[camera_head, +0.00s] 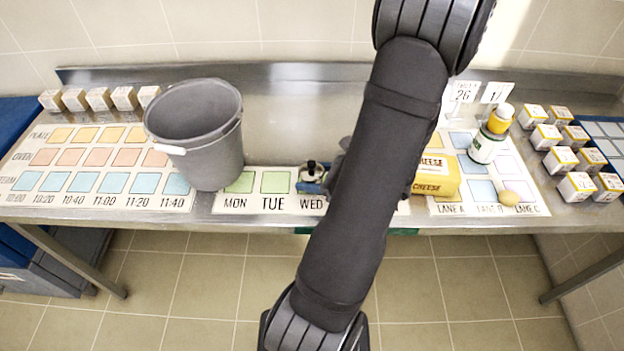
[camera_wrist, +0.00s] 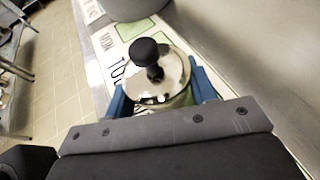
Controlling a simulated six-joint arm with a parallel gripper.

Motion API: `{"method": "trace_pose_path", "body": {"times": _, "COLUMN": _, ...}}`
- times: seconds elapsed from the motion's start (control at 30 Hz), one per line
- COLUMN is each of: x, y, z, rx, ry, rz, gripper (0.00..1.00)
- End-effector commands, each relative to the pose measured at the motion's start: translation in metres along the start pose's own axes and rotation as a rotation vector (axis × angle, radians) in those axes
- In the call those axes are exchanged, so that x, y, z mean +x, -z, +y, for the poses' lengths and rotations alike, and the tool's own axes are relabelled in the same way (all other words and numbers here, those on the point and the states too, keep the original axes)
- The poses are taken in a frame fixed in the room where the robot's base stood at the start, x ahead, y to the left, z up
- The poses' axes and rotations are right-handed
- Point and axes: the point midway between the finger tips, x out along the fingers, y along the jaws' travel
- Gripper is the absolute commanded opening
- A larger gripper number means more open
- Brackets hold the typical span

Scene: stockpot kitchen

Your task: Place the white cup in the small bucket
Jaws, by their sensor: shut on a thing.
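A grey bucket (camera_head: 205,150) with a white handle grip stands upright at the left of the counter; I see no cup in it. Part of it also shows at the top of the wrist view (camera_wrist: 132,8). My gripper (camera_head: 312,186) is at the middle of the counter, right of the bucket. In the wrist view, its blue fingers (camera_wrist: 158,82) are shut on a small round container with a shiny lid (camera_wrist: 172,80) and a black knob. Its lower part is mostly hidden. I cannot make out a plain white cup.
Small boxes stand at both ends. A printed mat (camera_head: 262,204) lies between bucket and gripper. My arm hides the centre.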

Motion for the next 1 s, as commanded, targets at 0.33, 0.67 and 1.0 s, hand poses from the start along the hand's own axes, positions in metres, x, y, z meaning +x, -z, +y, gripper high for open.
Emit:
{"method": "trace_pose_path", "body": {"times": 0.33, "x": 0.005, "y": 0.014, "z": 0.000, "rx": -0.002, "ry": 0.001, "rz": -0.001, "gripper": 0.00}}
{"method": "trace_pose_path", "body": {"times": 0.67, "x": 0.007, "y": 0.017, "z": 0.000, "rx": -0.001, "ry": 0.000, "rz": -0.001, "gripper": 0.65}}
{"method": "trace_pose_path", "body": {"times": 1.0, "x": 0.006, "y": 0.016, "z": 0.000, "rx": -0.001, "ry": 0.001, "rz": -0.001, "gripper": 0.73}}
